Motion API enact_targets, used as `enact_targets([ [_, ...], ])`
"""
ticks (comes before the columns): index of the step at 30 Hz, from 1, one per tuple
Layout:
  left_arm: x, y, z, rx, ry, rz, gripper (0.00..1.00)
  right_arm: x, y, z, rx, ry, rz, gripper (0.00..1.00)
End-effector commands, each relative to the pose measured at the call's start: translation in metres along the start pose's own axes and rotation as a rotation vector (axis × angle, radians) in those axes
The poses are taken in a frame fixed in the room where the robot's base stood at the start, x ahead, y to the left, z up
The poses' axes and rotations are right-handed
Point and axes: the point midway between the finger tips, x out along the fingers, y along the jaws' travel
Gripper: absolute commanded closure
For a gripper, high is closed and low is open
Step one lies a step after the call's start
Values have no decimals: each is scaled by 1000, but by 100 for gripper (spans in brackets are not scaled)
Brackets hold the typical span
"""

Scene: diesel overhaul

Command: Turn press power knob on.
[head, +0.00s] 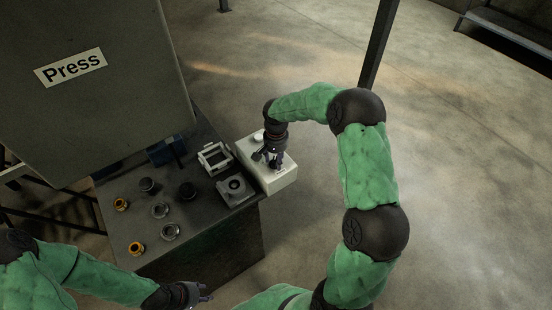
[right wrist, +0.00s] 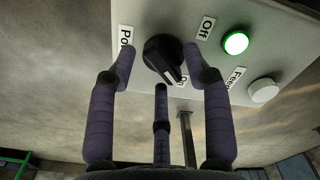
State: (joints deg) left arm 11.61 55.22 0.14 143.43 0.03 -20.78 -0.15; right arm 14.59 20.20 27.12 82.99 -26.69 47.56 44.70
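The black power knob (right wrist: 163,58) is on a pale control box (head: 276,178). Its pointer mark is turned toward the partly hidden "On" label, away from the "Off" label (right wrist: 206,27). A green lamp (right wrist: 236,43) on the panel is lit. My right gripper (right wrist: 160,68) is at the panel in the right wrist view, fingers spread on both sides of the knob, with a gap at the left; contact on the right is unclear. In the head view, the right gripper (head: 268,156) covers the knob. My left gripper (head: 206,291) is empty at the bottom, its fingertips apart.
A white button (right wrist: 263,90) sits by the "Feed" label. The dark bench (head: 130,190) carries rings, black parts and a square frame (head: 214,158). The grey press cabinet (head: 90,85) stands behind it. Floor to the right is mostly clear, except a dark post (head: 378,45).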

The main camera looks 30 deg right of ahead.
Motion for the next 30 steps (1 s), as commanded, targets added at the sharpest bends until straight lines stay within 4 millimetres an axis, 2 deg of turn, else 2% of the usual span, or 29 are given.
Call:
enact_targets([
  [7, 0, 0, 0, 0, 0, 0, 60, -1, 0, 0, -1, 0, 1, 50],
  [11, 0, 0, 0, 0, 0, 0, 60, -12, 0, 0, -1, 1, -1, 50],
  [24, 0, 0, 0, 0, 0, 0, 60, -93, 0, 0, -2, 2, -1, 50],
  [30, 0, 0, 0, 0, 0, 0, 60, -115, -1, 0, -1, 1, -1, 50],
])
